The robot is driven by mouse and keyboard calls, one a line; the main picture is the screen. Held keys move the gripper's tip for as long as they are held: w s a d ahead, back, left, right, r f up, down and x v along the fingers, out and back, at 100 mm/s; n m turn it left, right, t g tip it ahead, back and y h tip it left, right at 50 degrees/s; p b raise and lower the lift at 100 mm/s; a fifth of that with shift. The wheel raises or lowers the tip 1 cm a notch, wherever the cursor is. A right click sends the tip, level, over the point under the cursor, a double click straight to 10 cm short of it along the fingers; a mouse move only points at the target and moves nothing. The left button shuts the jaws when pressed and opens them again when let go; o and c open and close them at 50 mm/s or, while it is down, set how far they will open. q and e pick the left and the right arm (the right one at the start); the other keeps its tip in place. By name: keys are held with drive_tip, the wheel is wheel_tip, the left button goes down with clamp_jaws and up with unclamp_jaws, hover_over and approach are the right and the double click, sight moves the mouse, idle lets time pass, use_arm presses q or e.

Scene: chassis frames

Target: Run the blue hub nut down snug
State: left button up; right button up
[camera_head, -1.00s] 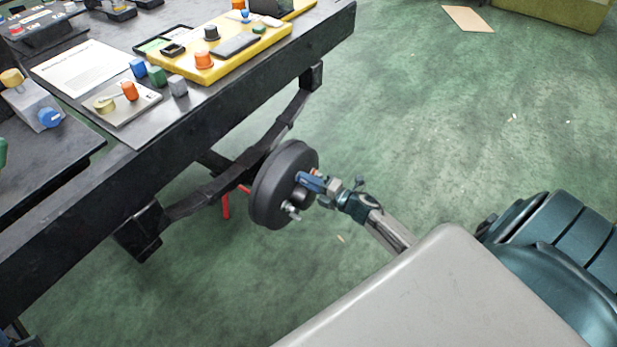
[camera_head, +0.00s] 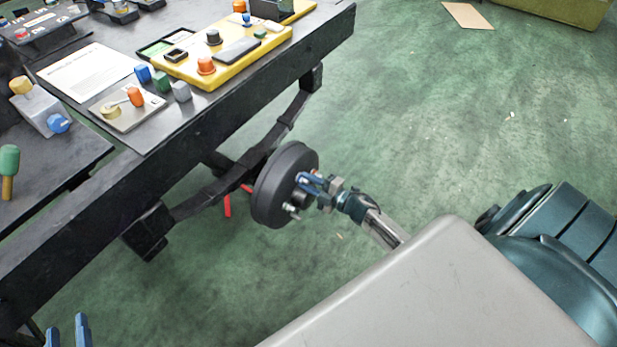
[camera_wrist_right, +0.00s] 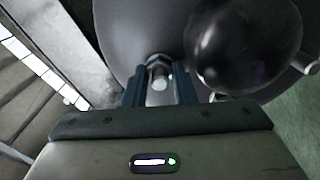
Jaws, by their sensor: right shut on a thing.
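The dark round hub drum (camera_head: 285,185) is on the axle beneath the bench edge; its face fills the top of the right wrist view (camera_wrist_right: 130,30). My right gripper (camera_head: 311,184) is at the drum's face. In the right wrist view, its two blue fingers (camera_wrist_right: 160,84) are shut on the blue hub nut (camera_wrist_right: 157,60), with a round stud end showing in the middle. I cannot tell how tightly the nut sits. My left gripper (camera_head: 68,328) shows only as two blue fingers, apart and empty, at the bottom left edge.
A dark bench (camera_head: 215,106) runs above the axle, with a yellow board (camera_head: 225,73), coloured knobs and a paper sheet (camera_head: 85,68) on top. A dark round knob-like part (camera_wrist_right: 245,45) bulges beside the nut. Open green floor lies to the right.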

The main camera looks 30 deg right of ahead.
drive_tip(key=shift+s+f, duration=0.15)
drive_tip(key=shift+f, duration=0.05)
drive_tip(key=o, duration=0.9)
drive_tip(key=shift+d, duration=0.1)
drive_tip(key=shift+o, duration=0.5)
drive_tip(key=shift+s+r, duration=0.1)
drive_tip(key=shift+r, duration=0.05)
